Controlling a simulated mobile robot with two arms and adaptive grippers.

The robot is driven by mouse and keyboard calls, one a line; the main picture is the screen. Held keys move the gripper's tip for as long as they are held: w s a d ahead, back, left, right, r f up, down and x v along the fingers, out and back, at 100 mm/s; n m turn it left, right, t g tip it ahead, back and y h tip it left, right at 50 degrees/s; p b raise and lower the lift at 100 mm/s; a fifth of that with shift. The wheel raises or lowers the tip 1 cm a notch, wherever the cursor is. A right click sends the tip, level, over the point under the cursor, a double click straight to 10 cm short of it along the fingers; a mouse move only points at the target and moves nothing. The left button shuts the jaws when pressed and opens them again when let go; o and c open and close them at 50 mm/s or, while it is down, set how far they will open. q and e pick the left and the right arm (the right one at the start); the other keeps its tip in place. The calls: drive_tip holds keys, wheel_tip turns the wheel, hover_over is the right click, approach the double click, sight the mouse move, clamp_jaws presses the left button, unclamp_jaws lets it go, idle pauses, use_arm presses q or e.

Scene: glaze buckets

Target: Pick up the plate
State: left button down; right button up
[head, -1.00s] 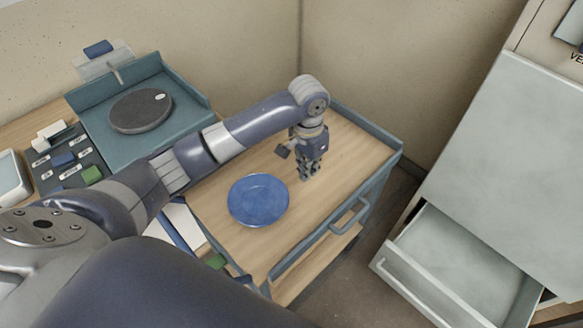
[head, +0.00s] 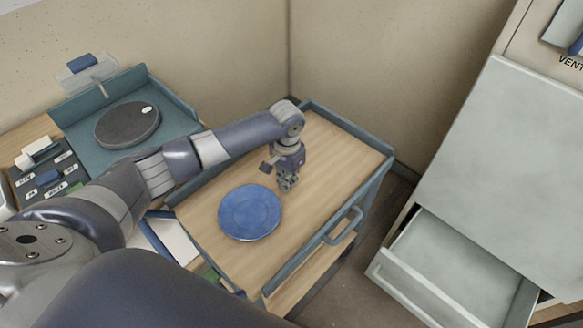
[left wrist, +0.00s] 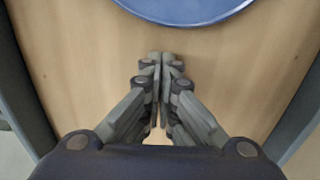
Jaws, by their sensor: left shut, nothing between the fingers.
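The blue plate (head: 250,212) lies flat on the wooden top of the cart (head: 330,150). Its rim also shows at the top of the left wrist view (left wrist: 190,12). My left gripper (head: 287,186) is above the cart top, just to the upper right of the plate in the head view. Its fingers (left wrist: 161,58) are together with nothing between them, and a strip of bare wood shows between the fingertips and the plate rim. My right gripper is in neither view.
The cart has raised teal edges and a handle (head: 343,225). A teal tray with a dark round disc (head: 127,125) stands at the left, beside a dark organiser with small blocks. A grey drawer (head: 450,265) stands open at the right. The cart's far end is clear.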

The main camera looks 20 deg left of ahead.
use_arm(q)
drive_tip(key=shift+s+a+p, duration=0.15)
drive_tip(key=shift+s+a, duration=0.05)
drive_tip(key=shift+s, duration=0.4)
drive_tip(key=shift+s+a+p, duration=0.15)
drive_tip(key=shift+s+a, duration=0.05)
drive_tip(key=shift+s, duration=0.4)
drive_tip(key=shift+r, duration=0.1)
